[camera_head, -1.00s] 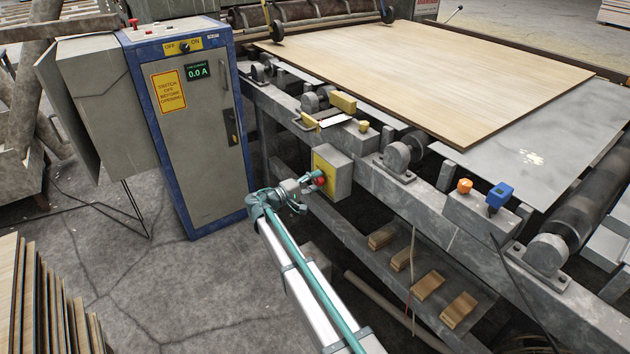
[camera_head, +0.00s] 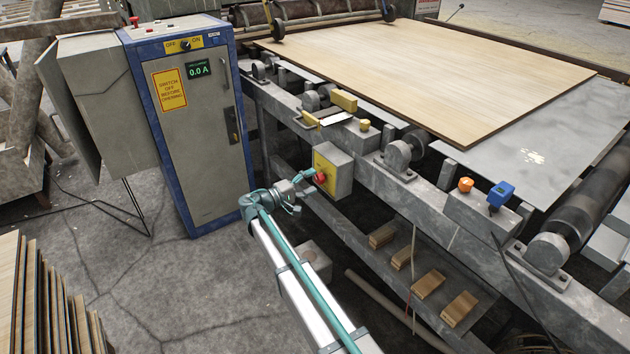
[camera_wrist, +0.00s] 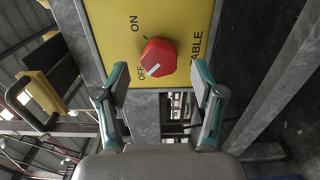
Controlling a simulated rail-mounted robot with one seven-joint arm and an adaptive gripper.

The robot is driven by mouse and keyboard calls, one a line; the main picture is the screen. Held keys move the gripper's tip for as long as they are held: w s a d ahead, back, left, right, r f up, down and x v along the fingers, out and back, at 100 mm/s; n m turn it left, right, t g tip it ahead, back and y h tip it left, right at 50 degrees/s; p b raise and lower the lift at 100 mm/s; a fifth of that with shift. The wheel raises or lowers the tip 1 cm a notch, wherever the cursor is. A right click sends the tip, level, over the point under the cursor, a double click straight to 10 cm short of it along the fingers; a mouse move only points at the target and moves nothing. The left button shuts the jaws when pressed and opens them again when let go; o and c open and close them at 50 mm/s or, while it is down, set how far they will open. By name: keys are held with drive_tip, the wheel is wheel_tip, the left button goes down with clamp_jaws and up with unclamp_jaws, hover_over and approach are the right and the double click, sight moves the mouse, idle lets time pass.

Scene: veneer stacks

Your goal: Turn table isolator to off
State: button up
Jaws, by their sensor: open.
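The table isolator is a red rotary knob (camera_wrist: 157,57) on a yellow plate (camera_wrist: 178,18) lettered ON, OFF and TABLE. Its white pointer mark is at the knob's lower left, toward OFF. In the head view the knob (camera_head: 320,178) is on the front of a grey box (camera_head: 342,182) with a yellow face, fixed to the table frame. My gripper (camera_head: 305,190) is just left of the knob. In the wrist view my gripper (camera_wrist: 160,78) is open, its two fingers apart with nothing between them. The knob lies just beyond the fingertips, clear of both.
A blue-edged cabinet (camera_head: 208,140) with its own OFF/ON switch (camera_head: 185,46) and a 0.0 A display (camera_head: 199,70) stands left. A light veneer sheet (camera_head: 430,70) lies on the table. An orange knob (camera_head: 465,185) and blue device (camera_head: 500,194) are on the frame.

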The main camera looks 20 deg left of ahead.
drive_tip(key=v, duration=0.9)
drive_tip(key=shift+s+a, duration=0.2)
drive_tip(key=shift+s, duration=0.05)
